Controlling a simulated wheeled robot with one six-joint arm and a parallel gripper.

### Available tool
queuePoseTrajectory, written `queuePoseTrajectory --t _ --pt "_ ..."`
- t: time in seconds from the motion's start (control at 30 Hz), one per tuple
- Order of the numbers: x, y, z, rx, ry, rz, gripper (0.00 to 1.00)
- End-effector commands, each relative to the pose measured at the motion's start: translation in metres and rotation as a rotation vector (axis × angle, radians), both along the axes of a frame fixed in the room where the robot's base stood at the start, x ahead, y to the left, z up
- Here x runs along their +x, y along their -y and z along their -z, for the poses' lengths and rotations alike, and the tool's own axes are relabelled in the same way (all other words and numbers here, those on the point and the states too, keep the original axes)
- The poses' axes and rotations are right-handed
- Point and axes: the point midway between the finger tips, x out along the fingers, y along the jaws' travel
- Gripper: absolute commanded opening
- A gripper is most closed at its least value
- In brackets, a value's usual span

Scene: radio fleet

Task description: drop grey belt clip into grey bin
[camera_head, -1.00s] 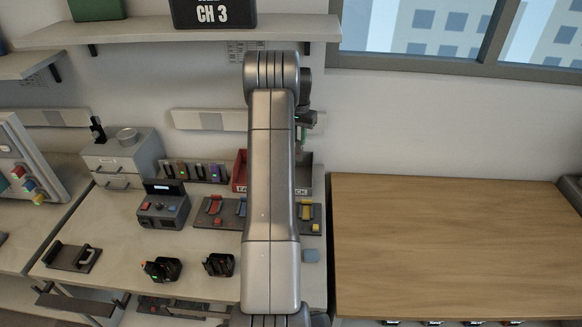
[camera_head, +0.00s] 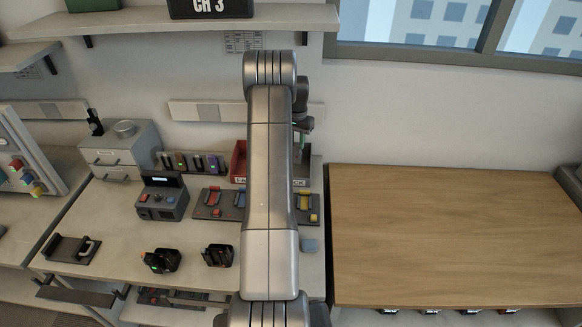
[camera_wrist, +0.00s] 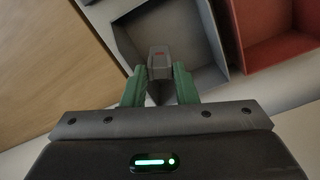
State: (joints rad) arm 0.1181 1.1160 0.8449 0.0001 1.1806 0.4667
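The grey belt clip (camera_wrist: 159,66), with a small red mark, is between the green fingertips of my gripper (camera_wrist: 159,84) in the wrist view. My gripper is shut on it. The grey bin (camera_wrist: 209,25) lies open below and beyond the clip in the wrist view, and the clip overlaps its inside. I cannot tell the exact height of the clip above the bin. In the head view, my arm hides most of the grey bin (camera_head: 304,172), and my gripper (camera_head: 302,142) shows only in part just above it. The clip is not seen there.
A red bin (camera_head: 238,165) stands left of the grey bin; it also shows in the wrist view (camera_wrist: 280,30). The workbench holds a tray of coloured parts (camera_head: 212,203), a console (camera_head: 162,197) and radios (camera_head: 161,261). A wooden table (camera_head: 450,230) at right is bare.

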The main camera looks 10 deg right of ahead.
Motion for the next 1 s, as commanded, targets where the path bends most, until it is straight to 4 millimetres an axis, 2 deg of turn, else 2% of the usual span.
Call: queuePoseTrajectory --t 0.03,0.1,0.47,0.57,1.0 --pt "0.000 0.000 0.000 0.000 0.000 0.000 0.35" --pt "0.000 0.000 0.000 0.000 0.000 0.000 0.45" --pt "0.001 0.000 -0.005 0.000 0.002 0.000 0.45" --pt "0.001 0.000 -0.018 0.000 0.004 0.000 0.45" --pt "0.001 0.000 -0.112 -0.001 0.004 0.000 0.45"
